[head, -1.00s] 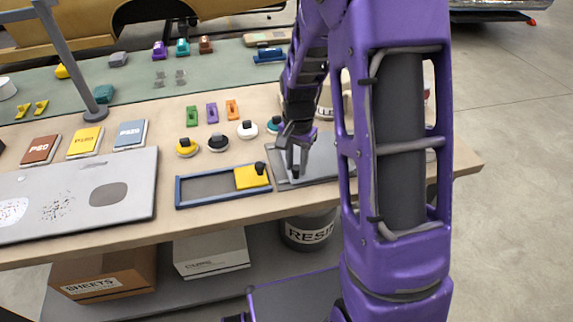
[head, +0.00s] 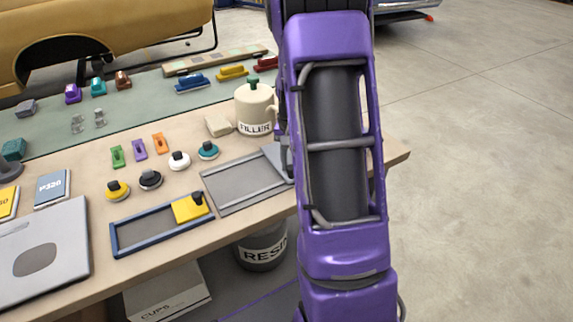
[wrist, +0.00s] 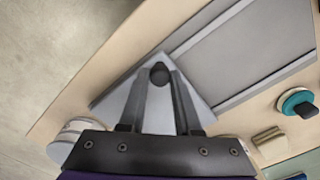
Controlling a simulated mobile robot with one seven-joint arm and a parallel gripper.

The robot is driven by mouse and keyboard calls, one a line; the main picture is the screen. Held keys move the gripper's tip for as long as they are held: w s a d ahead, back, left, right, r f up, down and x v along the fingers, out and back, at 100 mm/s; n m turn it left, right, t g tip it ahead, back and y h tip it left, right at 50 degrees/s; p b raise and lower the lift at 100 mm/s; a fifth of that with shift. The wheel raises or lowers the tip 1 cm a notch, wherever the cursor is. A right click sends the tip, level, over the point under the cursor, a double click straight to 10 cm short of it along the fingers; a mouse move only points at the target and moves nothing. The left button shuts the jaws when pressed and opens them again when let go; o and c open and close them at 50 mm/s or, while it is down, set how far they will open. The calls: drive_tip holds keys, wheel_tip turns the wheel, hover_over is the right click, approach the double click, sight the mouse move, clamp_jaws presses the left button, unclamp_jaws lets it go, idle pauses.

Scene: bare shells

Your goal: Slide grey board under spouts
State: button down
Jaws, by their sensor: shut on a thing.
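In the wrist view, my gripper (wrist: 159,80) is shut on the dark knob (wrist: 160,73) of the grey board (wrist: 148,98). The board also shows in the head view (head: 277,158), partly behind my arm, at the right end of a grey railed tray (head: 232,187). It sits turned at an angle to the tray's rails, close to that end; whether it touches the table cannot be told. The tray's bed is bare. My fingers are hidden behind my arm in the head view. I cannot make out the spouts for sure.
A cream FILLER pot (head: 254,112) stands behind the board. A blue frame (head: 143,229) with a yellow board (head: 190,209) lies left. The table's front edge is close.

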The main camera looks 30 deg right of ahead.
drive_tip(key=shift+d, duration=0.4)
drive_tip(key=c, duration=0.6)
unclamp_jaws()
drive_tip(key=shift+a, duration=0.1)
drive_tip(key=shift+r, duration=0.15)
wheel_tip(320, 180, up, 17)
drive_tip(key=p, duration=0.1)
